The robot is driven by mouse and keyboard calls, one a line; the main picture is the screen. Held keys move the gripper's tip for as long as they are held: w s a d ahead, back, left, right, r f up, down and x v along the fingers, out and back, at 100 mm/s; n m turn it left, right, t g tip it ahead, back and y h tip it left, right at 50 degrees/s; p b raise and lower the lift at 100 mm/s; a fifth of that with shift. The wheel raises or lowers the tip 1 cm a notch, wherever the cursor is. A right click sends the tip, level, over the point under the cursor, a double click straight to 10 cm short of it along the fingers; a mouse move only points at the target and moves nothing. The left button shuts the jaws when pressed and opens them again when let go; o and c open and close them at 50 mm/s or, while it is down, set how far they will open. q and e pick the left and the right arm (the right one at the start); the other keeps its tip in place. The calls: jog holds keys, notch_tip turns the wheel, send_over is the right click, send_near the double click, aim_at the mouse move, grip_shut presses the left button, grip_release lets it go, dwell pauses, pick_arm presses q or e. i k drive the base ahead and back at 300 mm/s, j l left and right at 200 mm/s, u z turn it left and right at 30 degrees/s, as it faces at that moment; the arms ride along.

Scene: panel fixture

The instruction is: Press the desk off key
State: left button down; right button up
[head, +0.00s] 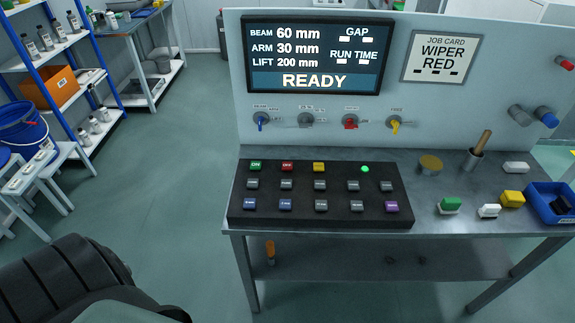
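The black key desk (234,210) lies on the left part of the steel table, below the upright panel. Its red key (287,167), with white lettering that seems to read OFF, is in the back row. It sits between the green ON key (255,165) and a yellow key (319,167). A round green light (365,169) glows at the right of that row. Grey, blue and purple keys fill the rows in front. Nothing covers the keys. No gripper fingers show; a dark part of my own body fills the bottom left corner.
The panel screen (318,55) reads READY. Coloured knobs (350,121) line the panel below it. Blue shelves (45,60) stand left; floor between is clear.

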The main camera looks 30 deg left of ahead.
aim_at(286, 167)
jog(key=i+l, duration=0.1)
jog(key=i, duration=0.3)
jog(key=i+l, duration=0.15)
jog(key=i, duration=0.25)
jog(key=i+u, duration=0.15)
jog(key=u, duration=1.5)
